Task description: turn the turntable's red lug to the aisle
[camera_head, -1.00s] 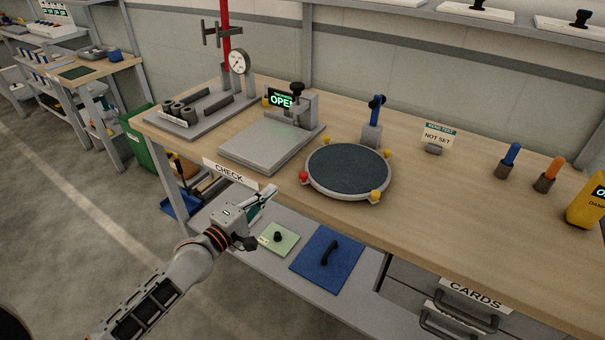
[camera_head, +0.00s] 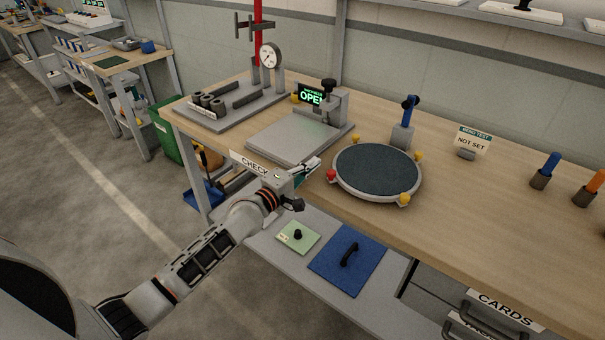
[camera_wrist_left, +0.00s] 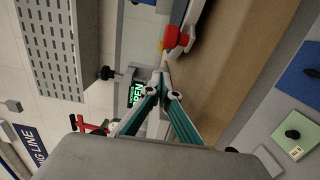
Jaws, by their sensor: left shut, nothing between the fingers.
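The turntable (camera_head: 377,172) is a round disc with a dark top and pale rim, lying on the wooden bench. Its red lug (camera_head: 331,174) is on the left side of the rim; yellow lugs (camera_head: 405,199) sit at other places around it. My left gripper (camera_head: 316,164) is shut and empty, with its fingertips just left of the red lug and seemingly apart from it. In the left wrist view the fingers (camera_wrist_left: 164,78) meet at their tips, and the red lug (camera_wrist_left: 170,42) shows just beyond them. My right gripper is not in view.
A grey plate fixture (camera_head: 290,138) with a lit OPEN sign (camera_head: 311,95) stands behind and left of the turntable. A blue-handled tool (camera_head: 405,125) stands behind it. A lower shelf holds a blue panel (camera_head: 346,262).

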